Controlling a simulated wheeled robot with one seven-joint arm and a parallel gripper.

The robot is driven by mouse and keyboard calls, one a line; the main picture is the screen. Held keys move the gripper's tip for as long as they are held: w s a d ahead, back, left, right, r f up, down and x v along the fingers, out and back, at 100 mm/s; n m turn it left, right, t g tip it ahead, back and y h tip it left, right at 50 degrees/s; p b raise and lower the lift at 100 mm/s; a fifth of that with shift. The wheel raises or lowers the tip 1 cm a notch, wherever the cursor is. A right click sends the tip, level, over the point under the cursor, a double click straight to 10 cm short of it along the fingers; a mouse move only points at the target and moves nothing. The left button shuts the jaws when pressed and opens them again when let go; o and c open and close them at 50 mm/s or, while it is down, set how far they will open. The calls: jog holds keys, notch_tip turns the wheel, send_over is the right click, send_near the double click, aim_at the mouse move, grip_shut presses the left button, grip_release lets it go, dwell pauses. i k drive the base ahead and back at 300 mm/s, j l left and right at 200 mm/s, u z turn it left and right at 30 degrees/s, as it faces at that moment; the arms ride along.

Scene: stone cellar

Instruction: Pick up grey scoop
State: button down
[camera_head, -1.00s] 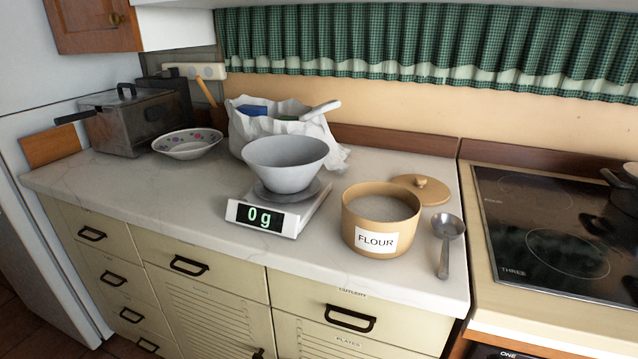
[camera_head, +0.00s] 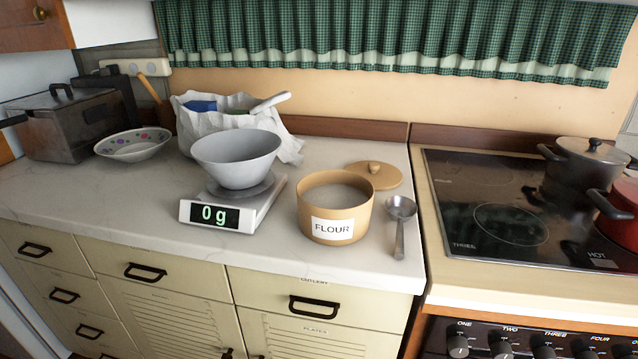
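The grey scoop (camera_head: 400,210) lies on the pale marbled counter, to the right of the flour pot. Its round bowl end points to the back and its handle points to the front edge. The tan pot (camera_head: 331,228) labelled FLOUR is open and holds white flour. Its tan lid (camera_head: 373,176) lies on the counter behind it. Nothing covers the scoop. My gripper is not in view.
A white scale (camera_head: 262,214) reading 0 g bears a grey bowl (camera_head: 237,158), left of the pot. A white bag (camera_head: 195,120) stands behind. The hob (camera_head: 490,205) at right carries a dark pot (camera_head: 585,165) and a red pot (camera_head: 618,204). The counter's front edge is clear.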

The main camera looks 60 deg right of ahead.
aim_at(401, 209)
jog(key=i+j+z, duration=0.15)
jog(key=z, duration=1.55)
